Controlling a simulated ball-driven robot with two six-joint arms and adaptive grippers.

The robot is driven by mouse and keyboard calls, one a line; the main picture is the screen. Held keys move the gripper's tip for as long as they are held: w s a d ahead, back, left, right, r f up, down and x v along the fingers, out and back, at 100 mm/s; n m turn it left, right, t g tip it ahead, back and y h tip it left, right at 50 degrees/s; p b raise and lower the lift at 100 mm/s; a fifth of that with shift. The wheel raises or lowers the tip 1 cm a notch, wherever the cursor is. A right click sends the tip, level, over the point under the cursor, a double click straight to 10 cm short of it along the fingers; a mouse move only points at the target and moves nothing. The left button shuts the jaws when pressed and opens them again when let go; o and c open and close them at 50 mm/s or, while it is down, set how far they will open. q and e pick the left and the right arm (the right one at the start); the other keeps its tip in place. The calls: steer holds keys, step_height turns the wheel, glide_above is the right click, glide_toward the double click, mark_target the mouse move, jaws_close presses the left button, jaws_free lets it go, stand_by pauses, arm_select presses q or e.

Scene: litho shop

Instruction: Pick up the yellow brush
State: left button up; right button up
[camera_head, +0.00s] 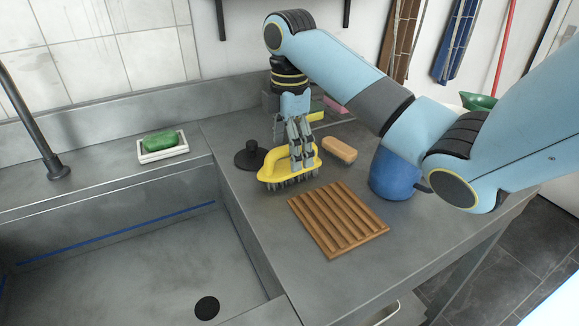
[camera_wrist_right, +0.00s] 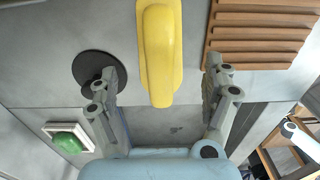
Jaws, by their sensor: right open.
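The yellow brush (camera_head: 287,166) stands bristles down on the grey counter, its arched handle on top. In the right wrist view the yellow brush (camera_wrist_right: 160,50) lies between the two finger lines, beyond the tips or level with them; the exact depth is unclear. My right gripper (camera_head: 301,150) is open, pointing down over the brush, and its fingers hide part of the handle. The right wrist view shows the fingers (camera_wrist_right: 160,75) spread apart with gaps on both sides of the brush. My left gripper is not in either view.
A black round plunger-like object (camera_head: 251,156) stands just left of the brush. A slatted wooden rack (camera_head: 338,218) lies in front right. A tan block (camera_head: 339,149) and a blue round container (camera_head: 394,176) are to the right. A sink (camera_head: 120,260) opens at left, with green soap (camera_head: 160,141) behind.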

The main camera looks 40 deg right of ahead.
mark_target(289, 165)
step_height(289, 165, down, 4)
steer(key=shift+f, duration=0.25)
steer(key=c, duration=1.4)
steer(key=shift+o, duration=0.2)
step_height(289, 165, up, 7)
steer(key=shift+r, duration=0.15)
step_height(289, 165, up, 2)
steer(key=shift+r+p, duration=0.25)
steer(key=shift+p, duration=1)
steer(key=shift+r, duration=0.25)
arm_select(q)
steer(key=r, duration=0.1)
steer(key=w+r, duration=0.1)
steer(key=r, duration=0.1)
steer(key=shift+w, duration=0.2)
arm_select(e)
steer(key=shift+f, duration=0.1)
